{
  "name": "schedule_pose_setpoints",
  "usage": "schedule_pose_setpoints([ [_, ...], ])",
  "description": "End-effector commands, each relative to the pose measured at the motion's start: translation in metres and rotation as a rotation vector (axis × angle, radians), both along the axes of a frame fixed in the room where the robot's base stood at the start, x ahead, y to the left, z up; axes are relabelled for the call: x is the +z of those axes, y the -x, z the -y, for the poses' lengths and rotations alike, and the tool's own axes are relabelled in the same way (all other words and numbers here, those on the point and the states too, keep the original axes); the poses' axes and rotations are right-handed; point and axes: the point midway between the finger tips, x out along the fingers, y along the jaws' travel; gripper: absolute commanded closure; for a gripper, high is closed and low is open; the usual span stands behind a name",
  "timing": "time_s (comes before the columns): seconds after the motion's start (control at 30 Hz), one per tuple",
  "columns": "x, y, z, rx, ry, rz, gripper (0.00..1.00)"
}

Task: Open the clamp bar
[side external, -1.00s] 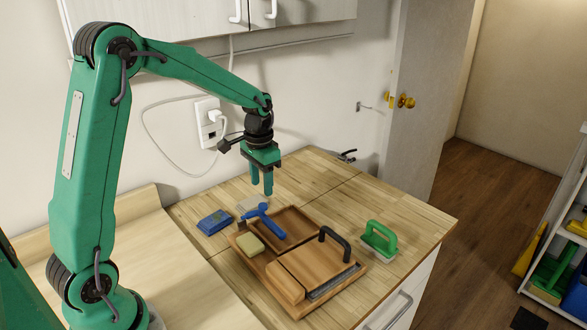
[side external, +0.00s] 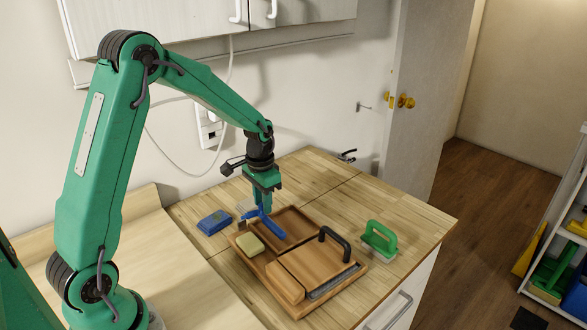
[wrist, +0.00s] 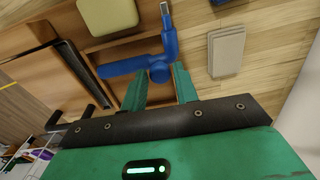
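Nothing in view is plainly marked as the clamp bar. A wooden tray (side external: 296,314) holds a wooden block or lid with a black arched handle (side external: 337,243); a grey strip (side external: 333,282) runs along its right edge. A blue T-shaped piece (side external: 270,226) with a metal tip lies across the tray's back left corner; it also shows in the wrist view (wrist: 166,42). My gripper (side external: 263,205) points down just above this blue piece. In the wrist view my gripper (wrist: 160,78) has its fingers apart, with the blue piece's rounded joint by the gap; contact is unclear.
A yellow sponge (side external: 250,245) sits in the tray's left part. A green-handled brush (side external: 380,240) stands to the right. The counter (side external: 355,200) behind the tray is mostly clear.

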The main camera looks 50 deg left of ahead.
Motion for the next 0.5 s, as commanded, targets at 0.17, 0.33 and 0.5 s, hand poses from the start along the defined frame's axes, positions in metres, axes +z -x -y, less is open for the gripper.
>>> schedule_pose_setpoints([
  [0.17,0.0002,0.0000,0.0000,0.000,0.000,0.000,1.00],
  [0.33,0.0004,0.0002,0.0000,0.000,-0.001,0.002,1.00],
  [0.5,0.0027,0.0023,-0.0002,0.001,-0.009,0.036,1.00],
])
